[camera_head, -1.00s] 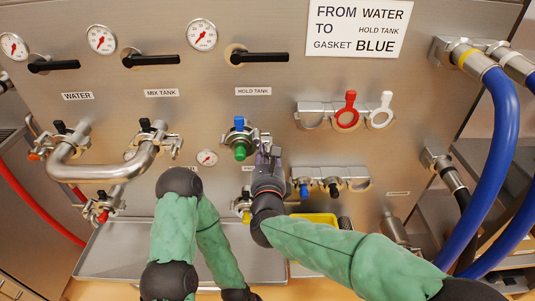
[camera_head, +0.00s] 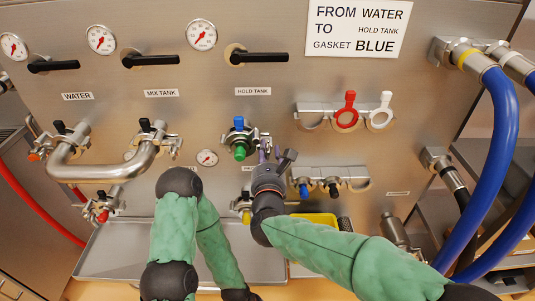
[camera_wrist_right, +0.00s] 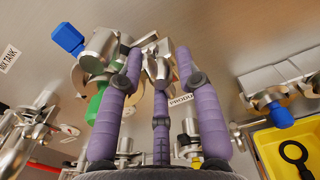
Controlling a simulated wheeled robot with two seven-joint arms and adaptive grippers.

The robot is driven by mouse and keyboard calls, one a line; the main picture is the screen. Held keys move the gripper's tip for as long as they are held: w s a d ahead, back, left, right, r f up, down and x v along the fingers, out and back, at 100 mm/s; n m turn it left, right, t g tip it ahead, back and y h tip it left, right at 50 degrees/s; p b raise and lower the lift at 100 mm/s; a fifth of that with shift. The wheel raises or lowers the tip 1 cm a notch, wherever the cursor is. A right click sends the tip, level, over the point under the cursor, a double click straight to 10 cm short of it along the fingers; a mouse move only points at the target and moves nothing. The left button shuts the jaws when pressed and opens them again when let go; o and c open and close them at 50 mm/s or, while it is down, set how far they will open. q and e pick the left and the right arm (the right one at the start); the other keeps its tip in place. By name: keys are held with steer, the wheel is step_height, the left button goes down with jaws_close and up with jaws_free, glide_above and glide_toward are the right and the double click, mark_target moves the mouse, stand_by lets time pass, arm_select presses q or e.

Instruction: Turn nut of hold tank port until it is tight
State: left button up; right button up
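The hold tank port (camera_head: 239,138) is under the HOLD TANK label in the head view, with a blue-topped part above and a green cap below. Its metal clamp also shows in the right wrist view (camera_wrist_right: 98,55). The clamp's metal nut (camera_wrist_right: 160,66) is on its right side, between my purple fingertips. My right gripper (camera_head: 277,153) is just right of and below the port. In the right wrist view its fingers (camera_wrist_right: 158,60) are spread apart around the nut; I cannot tell whether any touches it. My left arm is at the lower middle; its gripper is out of view.
A bent steel pipe (camera_head: 103,172) joins the water and mix tank ports on the left. A rack with blue and black parts (camera_head: 330,180) and a yellow tray (camera_head: 318,219) are right of my gripper. Blue hoses (camera_head: 497,150) hang at far right. A metal tray (camera_head: 125,245) is below.

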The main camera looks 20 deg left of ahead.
steer(key=shift+f, duration=0.15)
steer(key=shift+s, duration=0.25)
steer(key=v, duration=0.9)
steer(key=w+d+f+n+g+h+p, duration=0.1)
steer(key=d+f+n+g, duration=0.25)
steer(key=f+n, duration=0.4)
steer(key=w+d+f+n+g+p, duration=0.2)
steer(key=d+f+n, duration=0.25)
steer(key=f, duration=0.55)
steer(key=w+d+f+n+g+h+p, duration=0.1)
steer(key=d+f+n+g, duration=0.3)
steer(key=f, duration=0.5)
steer(key=s+d+f+n+g+p, duration=0.1)
steer(key=s+d+f+n+g, duration=0.1)
steer(key=s, duration=0.5)
steer(key=s+d+f+n+g+p, duration=0.1)
steer(key=s+d+f+n+g, duration=0.2)
steer(key=s+d+f+n, duration=0.2)
steer(key=s+d+f+n+g+y+p, duration=0.1)
steer(key=s+d+f+n+g, duration=0.1)
steer(key=s+d+f+n, duration=0.2)
steer(key=s+f+n, duration=0.3)
steer(key=s+f, duration=0.2)
steer(key=shift+g, duration=0.25)
